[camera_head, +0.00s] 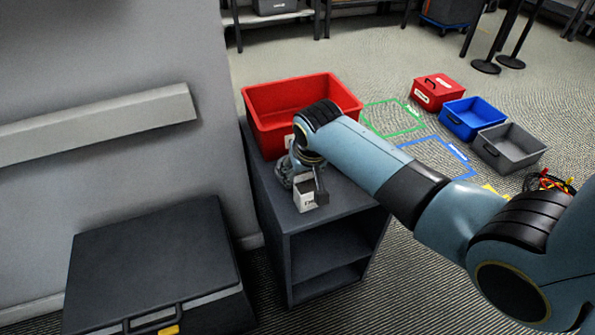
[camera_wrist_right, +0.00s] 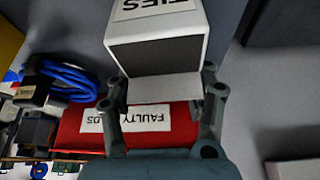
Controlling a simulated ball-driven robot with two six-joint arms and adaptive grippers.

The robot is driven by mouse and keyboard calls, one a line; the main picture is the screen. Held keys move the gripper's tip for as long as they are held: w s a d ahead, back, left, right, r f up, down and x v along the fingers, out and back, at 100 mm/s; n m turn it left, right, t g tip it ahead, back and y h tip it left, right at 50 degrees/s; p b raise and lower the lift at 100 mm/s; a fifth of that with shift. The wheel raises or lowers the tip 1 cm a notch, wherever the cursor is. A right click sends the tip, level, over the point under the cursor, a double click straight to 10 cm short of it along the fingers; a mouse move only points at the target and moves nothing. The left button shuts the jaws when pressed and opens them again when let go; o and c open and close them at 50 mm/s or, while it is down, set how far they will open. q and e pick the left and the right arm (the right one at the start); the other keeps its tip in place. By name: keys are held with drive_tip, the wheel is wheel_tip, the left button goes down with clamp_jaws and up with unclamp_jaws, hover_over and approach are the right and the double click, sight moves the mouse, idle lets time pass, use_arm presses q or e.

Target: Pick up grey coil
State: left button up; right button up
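I cannot make out a grey coil in either view. My right gripper (camera_head: 307,178) is over the top of the dark grey shelf unit, in front of the red bin. In the right wrist view its two fingers (camera_wrist_right: 164,92) stand well apart, one at each side of the near end of a white box (camera_wrist_right: 155,53) marked "TIES". Whether they press on it I cannot tell. The white box (camera_head: 305,196) also shows just below the gripper in the head view. A blue cable coil (camera_wrist_right: 70,82) lies left of the fingers in the wrist view. My left gripper is not in view.
The red bin (camera_head: 290,90) fills the back of the shelf unit (camera_head: 345,205). A black case (camera_head: 150,255) is at lower left. On the floor at right are a red box (camera_head: 440,92), a blue bin (camera_head: 473,117) and a grey bin (camera_head: 510,147).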

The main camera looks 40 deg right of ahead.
drive_tip(key=shift+s+f, duration=0.15)
clamp_jaws()
